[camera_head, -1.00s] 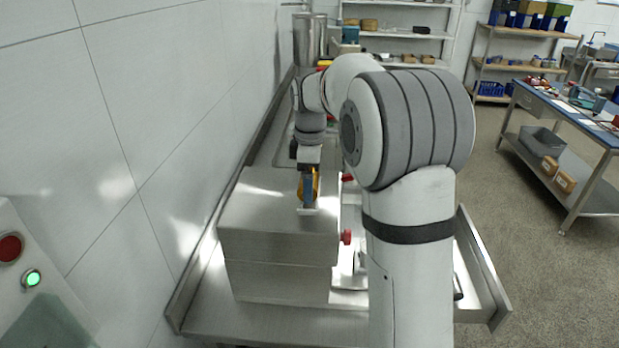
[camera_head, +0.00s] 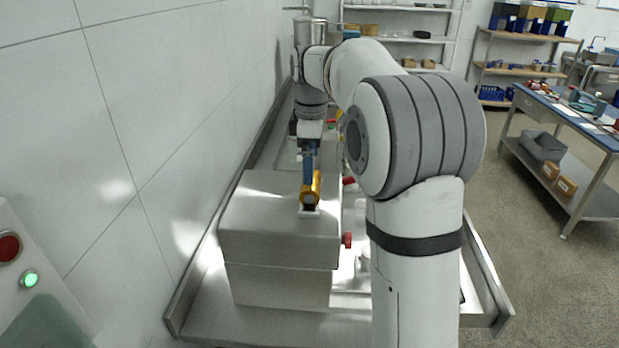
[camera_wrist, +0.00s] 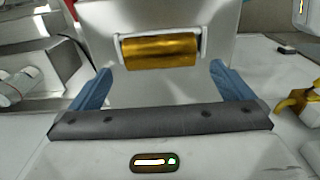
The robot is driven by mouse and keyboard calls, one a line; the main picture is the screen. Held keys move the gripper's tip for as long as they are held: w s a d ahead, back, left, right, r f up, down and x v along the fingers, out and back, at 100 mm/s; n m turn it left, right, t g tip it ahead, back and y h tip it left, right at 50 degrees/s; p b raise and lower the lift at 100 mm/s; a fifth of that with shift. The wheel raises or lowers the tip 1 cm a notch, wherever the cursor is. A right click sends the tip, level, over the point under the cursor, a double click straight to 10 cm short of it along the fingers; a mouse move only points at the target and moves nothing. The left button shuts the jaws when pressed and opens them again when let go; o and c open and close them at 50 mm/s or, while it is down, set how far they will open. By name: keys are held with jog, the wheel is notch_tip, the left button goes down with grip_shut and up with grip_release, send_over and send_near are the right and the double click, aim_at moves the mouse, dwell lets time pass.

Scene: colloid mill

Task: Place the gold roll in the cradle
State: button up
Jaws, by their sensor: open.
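The gold roll (camera_head: 311,187) lies on top of the steel box (camera_head: 262,232), near the box's right side. In the wrist view the gold roll (camera_wrist: 160,51) sits lengthwise between two white end supports (camera_wrist: 119,49) of the cradle, whose base is mostly hidden in the head view. My gripper (camera_head: 310,168) is just above and behind the roll in the head view. In the wrist view its two blue fingers (camera_wrist: 160,85) are spread wide, with the roll apart from them, beyond their tips. Nothing is between the fingers.
Red knobs (camera_head: 347,240) stick out from the box's right side. A tiled wall (camera_head: 125,110) runs close along the left. A steel tray rim (camera_head: 487,262) bounds the bench on the right. A steel vessel (camera_head: 311,33) stands at the far end.

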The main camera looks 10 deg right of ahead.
notch_tip(320, 180, up, 5)
jog(key=s+f+m+t, duration=0.25)
jog(key=s+m, duration=0.55)
jog(key=s, duration=0.8)
jog(key=s+f+m+t, duration=0.1)
jog(key=s+f+m, duration=0.5)
jog(key=s+f, duration=0.3)
jog(key=s, duration=0.4)
jog(key=shift+a+f, duration=0.25)
jog(key=shift+f, duration=0.1)
jog(key=shift+f+b, duration=0.65)
jog(key=shift+f, duration=0.05)
